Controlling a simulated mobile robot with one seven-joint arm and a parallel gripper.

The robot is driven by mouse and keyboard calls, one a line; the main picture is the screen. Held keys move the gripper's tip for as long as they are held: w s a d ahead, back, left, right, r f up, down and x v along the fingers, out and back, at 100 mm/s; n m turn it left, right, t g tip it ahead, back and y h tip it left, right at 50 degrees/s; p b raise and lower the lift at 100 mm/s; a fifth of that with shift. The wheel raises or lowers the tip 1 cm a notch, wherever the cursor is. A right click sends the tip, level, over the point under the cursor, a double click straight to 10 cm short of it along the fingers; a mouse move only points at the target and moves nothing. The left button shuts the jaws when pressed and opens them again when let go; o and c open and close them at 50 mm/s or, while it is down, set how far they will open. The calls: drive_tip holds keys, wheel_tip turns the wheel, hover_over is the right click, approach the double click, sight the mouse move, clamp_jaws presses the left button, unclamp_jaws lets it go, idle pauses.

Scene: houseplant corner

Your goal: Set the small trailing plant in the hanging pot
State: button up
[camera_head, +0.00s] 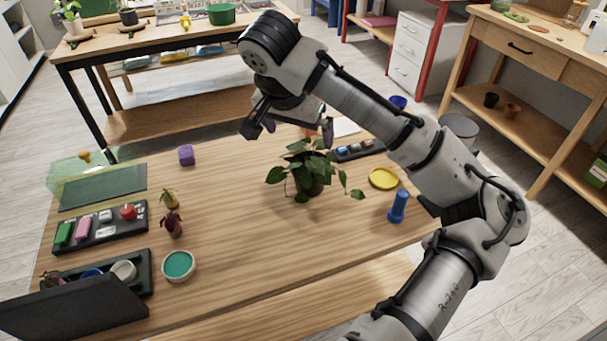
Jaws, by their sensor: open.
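The trailing plant (312,168) stands on the wooden table right of the middle, its green leaves spilling out to both sides and hiding most of its base. My gripper (289,130) is open and empty, with its fingers spread apart. In the picture it shows just above the plant's leaves; how far it is from them in depth I cannot tell. I cannot make out a hanging pot in this view.
A blue bottle-like object (398,206) and a yellow dish (383,179) stand right of the plant. The table's front middle is clear.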

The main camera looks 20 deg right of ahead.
approach(311, 167)
drive_tip(key=shift+w+f, duration=0.3)
drive_tip(key=shift+f, duration=0.55)
drive_tip(key=shift+d+p+x, duration=0.1)
drive_tip(key=shift+p+x, duration=0.15)
drive_tip(key=shift+x, duration=1.1)
drive_tip(key=shift+d+p+x, duration=0.15)
drive_tip(key=shift+p+x, duration=0.05)
drive_tip(key=shift+x, duration=1.15)
drive_tip(key=shift+r, duration=0.1)
drive_tip(key=shift+c, duration=0.3)
drive_tip(key=c, duration=1.4)
drive_tip(key=shift+r, duration=0.15)
